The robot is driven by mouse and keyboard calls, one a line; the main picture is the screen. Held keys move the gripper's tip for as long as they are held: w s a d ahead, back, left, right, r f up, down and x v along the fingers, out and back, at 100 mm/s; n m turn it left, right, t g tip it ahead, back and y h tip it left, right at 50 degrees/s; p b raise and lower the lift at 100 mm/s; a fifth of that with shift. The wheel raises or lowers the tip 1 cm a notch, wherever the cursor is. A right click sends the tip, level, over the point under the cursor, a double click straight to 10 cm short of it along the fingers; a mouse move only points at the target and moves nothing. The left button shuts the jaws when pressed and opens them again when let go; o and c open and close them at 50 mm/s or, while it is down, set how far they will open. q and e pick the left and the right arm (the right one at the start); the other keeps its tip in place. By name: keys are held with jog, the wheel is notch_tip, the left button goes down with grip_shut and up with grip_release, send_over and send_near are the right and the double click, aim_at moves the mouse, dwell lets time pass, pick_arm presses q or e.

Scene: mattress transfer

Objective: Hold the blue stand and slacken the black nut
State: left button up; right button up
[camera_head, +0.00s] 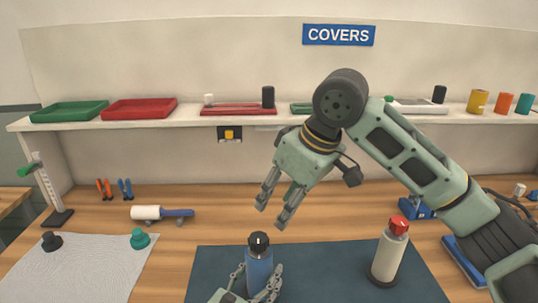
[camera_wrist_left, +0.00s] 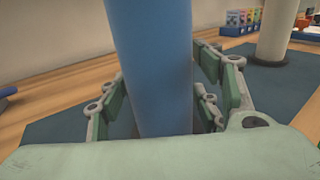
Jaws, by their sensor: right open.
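The blue stand (camera_head: 260,267) is an upright blue cylinder on the dark mat, near the bottom centre of the head view. The black nut (camera_head: 258,241) sits on top of it. My left gripper (camera_head: 257,278) has its fingers on both sides of the stand and appears shut on it. In the left wrist view the stand (camera_wrist_left: 152,70) fills the space between the finger pads, and its top is out of frame. My right gripper (camera_head: 271,214) is open and empty, fingers pointing down, above the black nut and slightly to its right, apart from it.
A white stand with a red top (camera_head: 388,255) is on the dark mat (camera_head: 325,265) at right. A light cloth (camera_head: 85,270) with a black and a teal knob is at left, near a roller (camera_head: 160,213). A shelf (camera_head: 190,118) with trays runs along the back.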

pick_arm(q)
jog(key=shift+o, duration=0.9)
jog(key=shift+f, duration=0.1)
jog(key=shift+s, duration=0.1)
